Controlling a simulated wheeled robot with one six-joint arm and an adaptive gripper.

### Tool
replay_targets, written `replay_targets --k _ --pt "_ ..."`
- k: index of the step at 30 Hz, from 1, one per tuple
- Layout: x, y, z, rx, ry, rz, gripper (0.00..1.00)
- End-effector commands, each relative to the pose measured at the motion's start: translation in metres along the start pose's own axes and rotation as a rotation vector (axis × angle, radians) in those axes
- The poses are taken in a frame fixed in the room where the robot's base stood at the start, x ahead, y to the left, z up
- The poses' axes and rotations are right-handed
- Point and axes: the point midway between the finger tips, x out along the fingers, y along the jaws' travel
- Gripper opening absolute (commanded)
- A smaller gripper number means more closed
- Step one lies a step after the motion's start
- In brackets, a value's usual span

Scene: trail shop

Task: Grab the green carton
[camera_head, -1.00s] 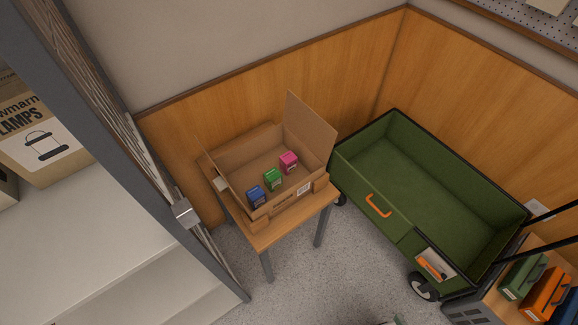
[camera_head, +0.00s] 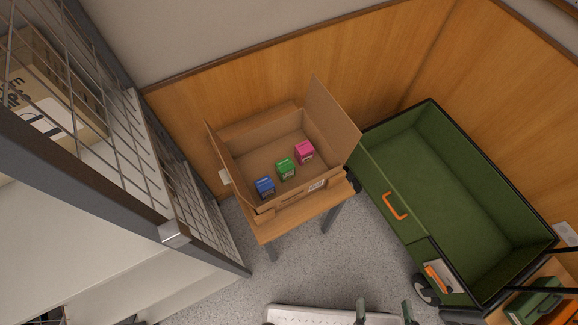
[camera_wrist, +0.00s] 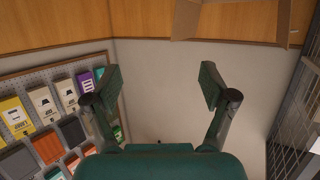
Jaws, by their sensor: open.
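The green carton (camera_head: 286,168) sits in an open cardboard box (camera_head: 250,164), between a blue carton (camera_head: 265,187) and a pink carton (camera_head: 304,152). The box stands on a small wooden table (camera_head: 300,222) against the panelled wall. My gripper (camera_head: 384,312) shows only its fingertips at the bottom edge of the head view, well short of the table. In the wrist view my gripper (camera_wrist: 160,88) has its two green fingers wide apart with nothing between them. Part of a cardboard box (camera_wrist: 230,20) shows at the top there; the green carton is not visible in that view.
A green cart (camera_head: 455,205) with an orange handle stands right of the table. A wire mesh panel and shelf (camera_head: 125,165) rise at the left. The box's raised flaps stand around its opening.

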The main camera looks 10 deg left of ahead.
Motion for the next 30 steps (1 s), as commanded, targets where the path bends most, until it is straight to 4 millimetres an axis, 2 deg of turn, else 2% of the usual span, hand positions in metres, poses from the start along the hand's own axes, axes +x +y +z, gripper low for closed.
replay_targets --k 8,13,23,30 --pt "0.033 -0.005 0.018 -0.014 -0.033 -0.027 0.83" --pt "0.066 -0.012 0.031 -0.026 -0.066 -0.056 0.83" --pt "0.166 -0.046 0.053 -0.076 -0.165 -0.163 0.83" --pt "0.236 -0.084 0.049 -0.125 -0.236 -0.261 0.83"
